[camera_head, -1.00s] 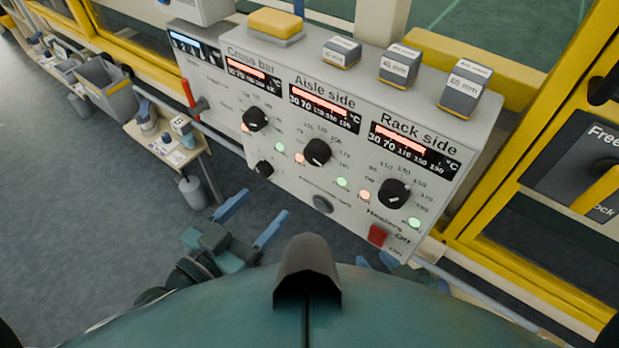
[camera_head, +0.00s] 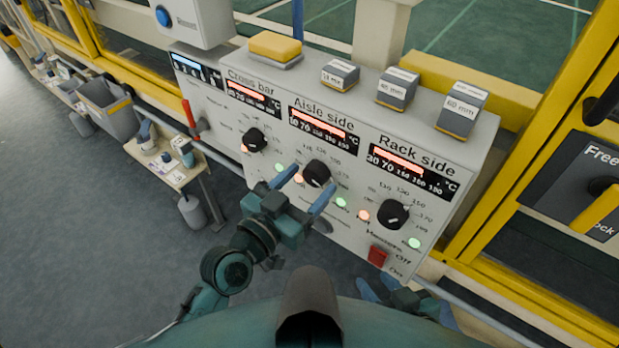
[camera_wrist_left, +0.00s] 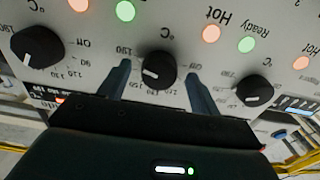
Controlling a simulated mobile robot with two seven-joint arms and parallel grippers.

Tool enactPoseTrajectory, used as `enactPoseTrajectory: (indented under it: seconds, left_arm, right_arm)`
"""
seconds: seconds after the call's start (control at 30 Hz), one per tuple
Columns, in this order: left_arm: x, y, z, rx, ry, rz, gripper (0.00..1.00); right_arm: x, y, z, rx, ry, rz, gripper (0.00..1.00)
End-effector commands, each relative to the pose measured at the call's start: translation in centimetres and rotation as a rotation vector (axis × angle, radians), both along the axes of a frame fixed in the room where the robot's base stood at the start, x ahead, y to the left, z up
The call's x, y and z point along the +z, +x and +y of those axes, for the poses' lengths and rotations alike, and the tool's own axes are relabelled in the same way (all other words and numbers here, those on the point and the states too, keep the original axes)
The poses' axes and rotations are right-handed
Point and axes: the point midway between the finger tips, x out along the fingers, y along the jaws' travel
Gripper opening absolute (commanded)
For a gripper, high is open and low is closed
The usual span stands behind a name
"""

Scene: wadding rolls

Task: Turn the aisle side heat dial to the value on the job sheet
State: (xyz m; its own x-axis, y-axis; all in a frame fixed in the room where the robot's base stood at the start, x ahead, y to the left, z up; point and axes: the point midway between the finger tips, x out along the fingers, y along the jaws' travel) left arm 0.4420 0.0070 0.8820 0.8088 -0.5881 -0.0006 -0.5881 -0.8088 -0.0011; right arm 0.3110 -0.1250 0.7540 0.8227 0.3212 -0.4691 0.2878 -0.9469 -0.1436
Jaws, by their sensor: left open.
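The aisle side heat dial (camera_head: 317,173) is a black knob with a pale pointer line, below the "Aisle side" display (camera_head: 323,130) on the grey panel. My left gripper (camera_head: 305,188) is open in front of it, one finger on each side. In the left wrist view the same dial (camera_wrist_left: 158,71) sits between the two fingers (camera_wrist_left: 158,84), apart from both as far as I can see. Its scale is partly hidden. My right gripper (camera_head: 407,302) is low at the bottom right, its fingers apart, away from the panel. I cannot identify a readable job sheet.
The cross bar dial (camera_head: 254,140) is to the left, the rack side dial (camera_head: 393,214) to the right. A red switch (camera_head: 378,255) is below. Labelled blocks (camera_head: 397,90) and a yellow pad (camera_head: 274,46) sit on top of the panel. A small table (camera_head: 172,172) stands at left.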

Motion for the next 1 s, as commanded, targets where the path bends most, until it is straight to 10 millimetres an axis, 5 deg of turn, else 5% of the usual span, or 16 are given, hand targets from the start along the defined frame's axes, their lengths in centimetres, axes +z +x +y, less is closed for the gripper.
enactPoseTrajectory:
  seconds: [0.43,1.0]
  left_arm:
    - [0.03,0.96,-0.70,0.000,-0.001,0.000,0.64]
    - [0.01,0.94,-0.66,0.001,-0.001,0.001,0.20]
  right_arm:
    - [0.04,0.00,0.03,0.002,-0.002,-0.001,0.36]
    - [0.12,0.03,0.05,0.003,-0.001,-0.002,0.36]
